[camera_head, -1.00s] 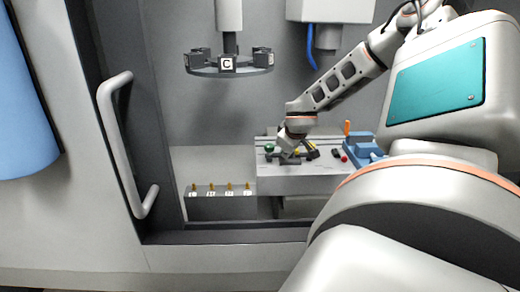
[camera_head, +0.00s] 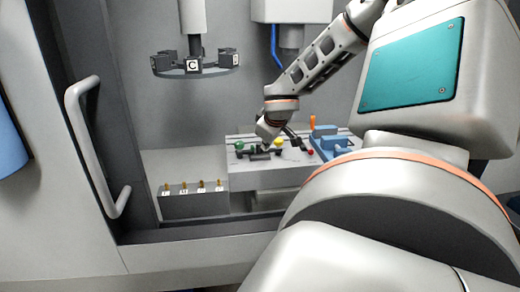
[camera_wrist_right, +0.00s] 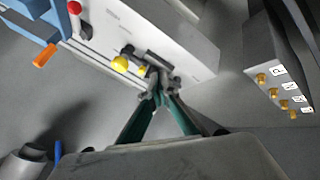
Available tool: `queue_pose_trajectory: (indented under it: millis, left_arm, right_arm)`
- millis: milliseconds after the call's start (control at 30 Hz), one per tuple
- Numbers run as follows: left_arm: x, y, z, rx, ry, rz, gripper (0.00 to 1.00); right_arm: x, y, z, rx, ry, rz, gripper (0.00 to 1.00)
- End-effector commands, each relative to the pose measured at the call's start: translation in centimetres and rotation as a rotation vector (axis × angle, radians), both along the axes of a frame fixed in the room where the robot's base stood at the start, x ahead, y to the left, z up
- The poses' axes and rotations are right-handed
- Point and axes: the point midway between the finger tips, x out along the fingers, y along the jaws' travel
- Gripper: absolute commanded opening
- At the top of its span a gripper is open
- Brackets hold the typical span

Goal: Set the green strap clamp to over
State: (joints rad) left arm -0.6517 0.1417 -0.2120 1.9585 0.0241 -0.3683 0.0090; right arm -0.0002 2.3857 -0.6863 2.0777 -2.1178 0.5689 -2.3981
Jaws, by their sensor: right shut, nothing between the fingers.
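The green strap clamp shows in the head view as a green knob (camera_head: 239,145) on a dark bar at the left end of the grey bed (camera_head: 262,180). My right gripper (camera_head: 265,146) is over the dark clamp parts, just right of the green knob. In the wrist view its fingers (camera_wrist_right: 160,94) are shut with nothing between them, close to a dark clamp body (camera_wrist_right: 158,64). I cannot tell whether they touch it. The green knob is not discernible in the wrist view. My left gripper is not in view.
A yellow knob (camera_head: 278,142) and a red knob (camera_head: 310,152) are to the right on the bed, beside a blue vise (camera_head: 328,142) with an orange handle (camera_head: 312,122). A block with several brass pins (camera_head: 195,204) stands left. A round carousel (camera_head: 195,66) hangs above.

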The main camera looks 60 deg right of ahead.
Motion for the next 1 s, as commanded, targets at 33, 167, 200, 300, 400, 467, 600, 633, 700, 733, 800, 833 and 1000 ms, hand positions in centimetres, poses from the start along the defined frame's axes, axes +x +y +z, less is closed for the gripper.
queue_pose_trajectory:
  millis: [33, 167, 200, 300, 400, 467, 600, 633, 700, 733, 800, 833, 1000]
  left_arm:
    - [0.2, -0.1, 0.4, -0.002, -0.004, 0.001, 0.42]
    - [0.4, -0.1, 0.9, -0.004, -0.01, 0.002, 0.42]
    - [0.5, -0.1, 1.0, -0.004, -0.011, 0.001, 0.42]
    - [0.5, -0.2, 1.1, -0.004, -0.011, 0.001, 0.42]
    - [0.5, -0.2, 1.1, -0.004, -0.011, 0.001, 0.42]
    - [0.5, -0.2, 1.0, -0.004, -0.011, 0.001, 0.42]
    - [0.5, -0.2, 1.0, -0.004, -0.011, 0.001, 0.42]
    - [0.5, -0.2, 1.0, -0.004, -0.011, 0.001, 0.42]
    - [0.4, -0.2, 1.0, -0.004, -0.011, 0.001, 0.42]
    - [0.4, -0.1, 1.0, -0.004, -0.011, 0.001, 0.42]
    - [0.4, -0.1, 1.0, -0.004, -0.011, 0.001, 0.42]
    - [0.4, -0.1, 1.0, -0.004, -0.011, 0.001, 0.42]
    - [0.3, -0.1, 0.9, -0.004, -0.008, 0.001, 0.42]
  right_arm:
    - [-0.4, 0.1, 0.9, -0.002, -0.003, 0.0, 0.0]
    - [-1.3, 0.3, 2.0, -0.001, -0.001, 0.0, 0.0]
    - [-1.5, 0.4, 2.2, -0.001, -0.001, 0.0, 0.0]
    - [-1.8, 0.5, 2.4, 0.0, 0.0, 0.0, 0.0]
    - [-1.9, 0.5, 2.5, 0.001, 0.0, 0.0, 0.0]
    - [-1.8, 0.5, 2.5, 0.001, 0.0, 0.0, 0.0]
    - [-1.8, 0.5, 2.5, 0.0, 0.0, 0.0, 0.0]
    - [-1.8, 0.5, 2.5, 0.0, 0.0, 0.0, 0.0]
    - [-1.8, 0.5, 2.5, 0.0, 0.0, 0.0, 0.0]
    - [-1.8, 0.5, 2.5, 0.0, 0.0, 0.0, 0.0]
    - [-1.8, 0.5, 2.5, 0.0, 0.0, 0.0, 0.0]
    - [-1.8, 0.5, 2.5, 0.0, 0.0, 0.0, 0.0]
    - [-1.8, 0.5, 2.5, 0.0, 0.0, 0.0, 0.0]
